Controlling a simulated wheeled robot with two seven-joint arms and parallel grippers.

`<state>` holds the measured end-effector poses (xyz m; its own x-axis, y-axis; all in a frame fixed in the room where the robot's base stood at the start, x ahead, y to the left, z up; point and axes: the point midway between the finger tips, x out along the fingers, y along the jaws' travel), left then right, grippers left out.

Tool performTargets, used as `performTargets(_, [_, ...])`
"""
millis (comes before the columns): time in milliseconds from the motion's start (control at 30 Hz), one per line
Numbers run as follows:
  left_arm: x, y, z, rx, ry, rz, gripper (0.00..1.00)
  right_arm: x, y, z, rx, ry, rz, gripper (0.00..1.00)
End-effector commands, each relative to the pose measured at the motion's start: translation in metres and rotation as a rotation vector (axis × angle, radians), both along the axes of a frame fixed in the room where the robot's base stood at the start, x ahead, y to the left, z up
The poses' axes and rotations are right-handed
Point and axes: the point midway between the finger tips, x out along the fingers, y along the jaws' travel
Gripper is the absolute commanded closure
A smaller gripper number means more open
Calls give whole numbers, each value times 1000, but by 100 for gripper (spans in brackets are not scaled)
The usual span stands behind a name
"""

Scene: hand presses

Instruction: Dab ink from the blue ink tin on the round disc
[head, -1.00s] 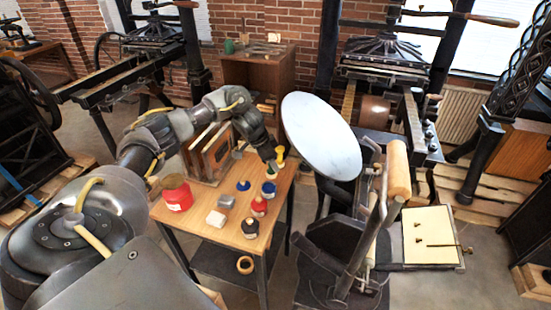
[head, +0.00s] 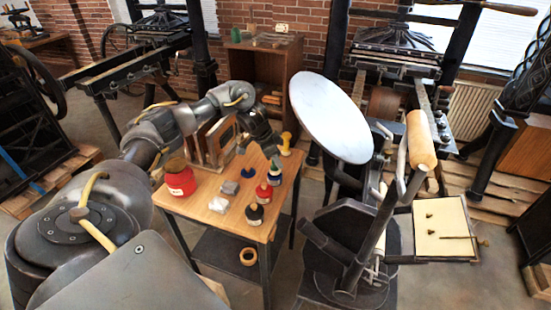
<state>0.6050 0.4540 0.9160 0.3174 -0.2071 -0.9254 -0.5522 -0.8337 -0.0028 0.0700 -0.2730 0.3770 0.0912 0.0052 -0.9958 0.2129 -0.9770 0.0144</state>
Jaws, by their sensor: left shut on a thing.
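My left gripper (head: 268,147) reaches over the back right of the small wooden table (head: 200,212). It points down and is shut on a small tool with a green part (head: 275,163), mostly hidden by the fingers. A small blue item (head: 274,179), perhaps the blue ink tin, is just below the tool. I cannot tell whether they touch. Another small blue item (head: 246,172) sits to its left. The pale round disc (head: 330,115) is tilted on its press, up and right of the gripper and apart from it. My right gripper is not in view.
The table also bears a red can (head: 180,180), a grey block (head: 230,187), a white block (head: 219,204), a red container (head: 264,192), a dark bottle (head: 255,214) and a yellow object (head: 286,142). The press roller (head: 421,140) stands right of the disc.

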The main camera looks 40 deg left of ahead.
Motion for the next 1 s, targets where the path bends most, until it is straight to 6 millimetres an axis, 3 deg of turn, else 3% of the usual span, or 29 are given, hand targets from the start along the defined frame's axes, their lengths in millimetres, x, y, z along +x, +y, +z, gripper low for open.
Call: performTargets(1000, [0, 0, -5, 0, -1, 0, 85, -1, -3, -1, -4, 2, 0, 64])
